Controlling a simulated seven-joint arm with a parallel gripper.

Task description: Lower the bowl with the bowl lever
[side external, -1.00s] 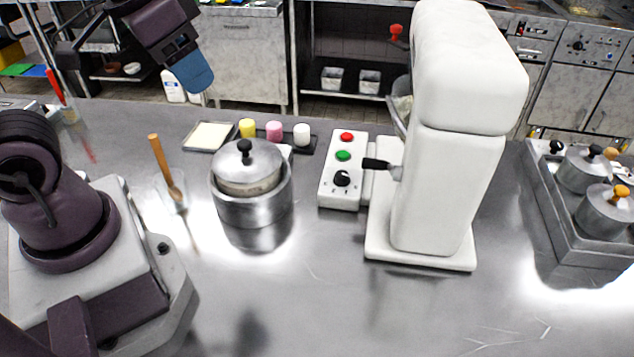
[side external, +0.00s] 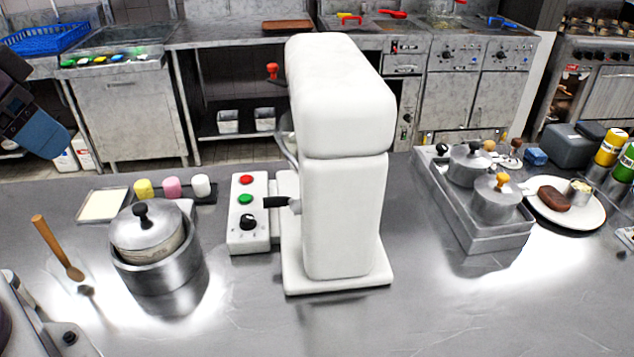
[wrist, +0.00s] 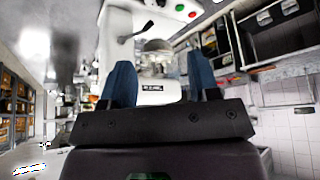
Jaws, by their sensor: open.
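The white mixer (side external: 345,105) stands upright on the steel counter, also seen in the wrist view (wrist: 118,22). A black-handled lever (side external: 276,202) sticks out from its left side, pointing left; it also shows in the wrist view (wrist: 135,32). A red-knobbed lever (side external: 272,71) sits higher up. I cannot tell for certain which is the bowl lever. The metal bowl (side external: 286,138) is mostly hidden behind the mixer; its height is unclear. My gripper (side external: 42,135) is at the far left, well apart from the mixer. In the wrist view its blue fingers (wrist: 163,72) are apart and empty.
A control box (side external: 249,212) with red and green buttons stands left of the mixer. A lidded pot (side external: 160,265), a glass with a wooden spoon (side external: 58,247) and a tray (side external: 104,205) are farther left. A steel unit with pots (side external: 478,228) stands right.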

